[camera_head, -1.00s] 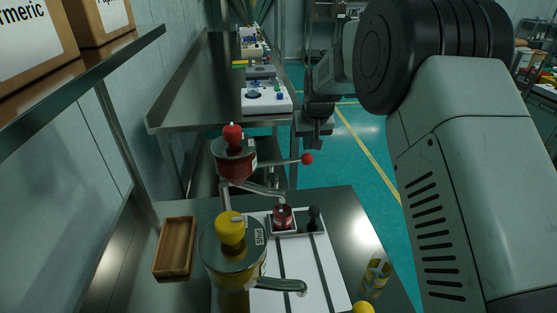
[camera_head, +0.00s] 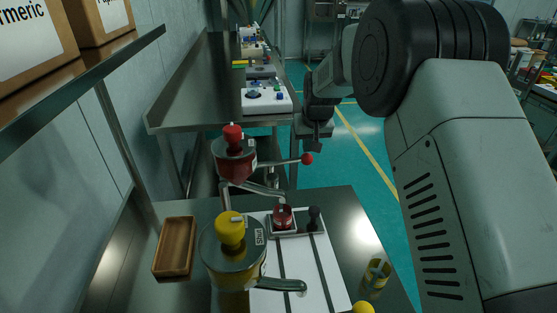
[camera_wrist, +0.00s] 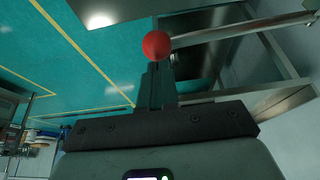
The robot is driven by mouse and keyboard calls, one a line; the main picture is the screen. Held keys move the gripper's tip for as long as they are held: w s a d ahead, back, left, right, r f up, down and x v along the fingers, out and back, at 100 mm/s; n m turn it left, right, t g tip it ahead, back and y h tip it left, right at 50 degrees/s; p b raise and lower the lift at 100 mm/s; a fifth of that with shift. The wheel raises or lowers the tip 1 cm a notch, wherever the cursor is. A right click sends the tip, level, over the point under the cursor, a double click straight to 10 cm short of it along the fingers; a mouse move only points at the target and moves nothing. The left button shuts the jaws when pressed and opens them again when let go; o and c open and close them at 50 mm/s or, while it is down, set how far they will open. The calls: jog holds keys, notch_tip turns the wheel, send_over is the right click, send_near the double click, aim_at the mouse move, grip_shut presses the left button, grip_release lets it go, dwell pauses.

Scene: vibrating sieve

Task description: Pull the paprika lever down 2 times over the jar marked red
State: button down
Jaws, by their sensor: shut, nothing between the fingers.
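The red-topped dispenser (camera_head: 236,158) stands at the back of the steel table. Its lever (camera_head: 275,163) reaches out to the right, nearly level, and ends in a red ball (camera_head: 307,159). A jar with red contents (camera_head: 283,219) sits on the board below the dispenser's spout. My gripper (camera_head: 314,147) is shut and empty, just above the red ball in the head view. In the wrist view the shut fingers (camera_wrist: 157,82) point at the red ball (camera_wrist: 156,45), which shows just past their tips. Whether they touch cannot be told.
A yellow-topped dispenser (camera_head: 231,258) stands in front, with a yellow ball (camera_head: 363,307) at the bottom edge. A dark-knobbed tool (camera_head: 314,217) stands right of the red jar. A yellow-marked jar (camera_head: 376,274) stands at the right, a wooden tray (camera_head: 175,247) at the left.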

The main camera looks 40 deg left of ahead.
aim_at(308, 156)
jog(key=shift+f, duration=2.6)
jog(key=shift+r, duration=4.8)
